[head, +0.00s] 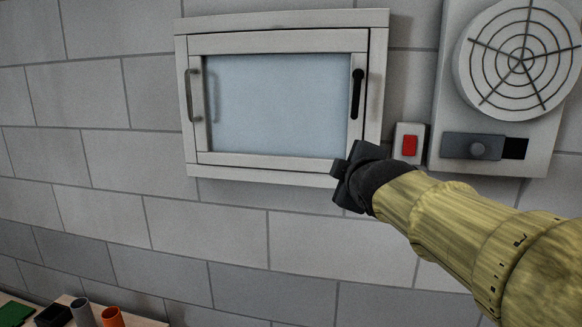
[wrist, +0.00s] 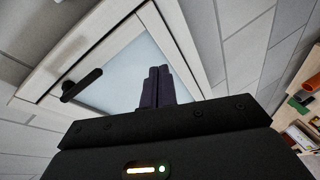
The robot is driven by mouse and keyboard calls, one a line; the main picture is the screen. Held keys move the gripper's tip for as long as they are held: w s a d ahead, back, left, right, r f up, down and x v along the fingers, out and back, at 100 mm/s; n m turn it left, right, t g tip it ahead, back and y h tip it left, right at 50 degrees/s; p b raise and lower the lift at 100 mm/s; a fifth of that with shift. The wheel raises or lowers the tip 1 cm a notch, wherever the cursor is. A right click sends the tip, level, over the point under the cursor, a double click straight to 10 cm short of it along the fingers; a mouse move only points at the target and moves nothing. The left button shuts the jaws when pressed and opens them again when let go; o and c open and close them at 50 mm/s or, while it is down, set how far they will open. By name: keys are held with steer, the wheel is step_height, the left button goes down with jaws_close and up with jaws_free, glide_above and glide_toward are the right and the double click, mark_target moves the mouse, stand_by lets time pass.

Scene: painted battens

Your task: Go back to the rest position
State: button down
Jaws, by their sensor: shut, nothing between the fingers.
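My gripper (head: 341,180) is at the end of my yellow arm, in front of the lower right corner of a white-framed window (head: 280,20) on the wall. In the wrist view the two dark fingers of my gripper (wrist: 160,72) are together, with nothing between them. Behind them are the window's pale pane (wrist: 122,72) and a black handle (wrist: 82,84). In the head view the black handle (head: 357,93) is above my gripper and apart from it. The window sits closed in its frame. I cannot tell how far the fingertips are from it.
A red switch (head: 409,146) and a round fan grille (head: 518,58) with a dark slider (head: 478,147) are right of the window. A surface at the lower left holds an orange cup (head: 112,317), a grey cup (head: 83,313) and a green item (head: 16,313). The wall below the window is bare.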

steer(key=s+d+f+m+g, duration=0.1)
steer(key=s+f+m+g, duration=0.2)
steer(key=f, duration=0.7)
steer(key=s+d+f+m+g+h, duration=0.1)
steer(key=s+f+m+g, duration=0.25)
steer(key=f, duration=0.65)
steer(key=s+d+f+m+g, duration=0.1)
steer(key=s+f+m+g, duration=0.25)
steer(key=f, duration=0.65)
steer(key=s+f+m+g, duration=0.2)
steer(key=s+f+m, duration=0.2)
steer(key=s+f, duration=0.4)
steer(key=shift+s+f+g, duration=0.35)
steer(key=shift+s+g, duration=0.05)
steer(key=shift+s, duration=0.5)
